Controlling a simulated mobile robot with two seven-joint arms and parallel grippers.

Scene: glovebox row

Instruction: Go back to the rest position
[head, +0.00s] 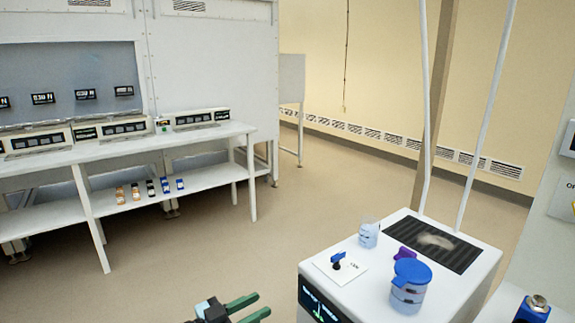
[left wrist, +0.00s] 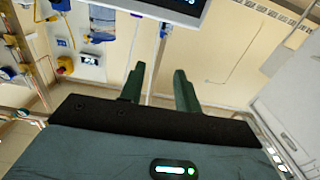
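My left gripper (head: 248,308) shows at the bottom edge of the head view, left of the white instrument. Its two green fingers are apart with nothing between them. The left wrist view shows the same fingers (left wrist: 160,88) spread and empty, with the room beyond them. My right gripper is in neither view.
A white instrument (head: 345,293) at the lower right carries a blue-lidded jar (head: 408,287), a clear cup (head: 369,234) and a purple item (head: 404,254). A white bench (head: 110,150) with small bottles on its shelf stands at the left. The floor (head: 200,240) between is clear.

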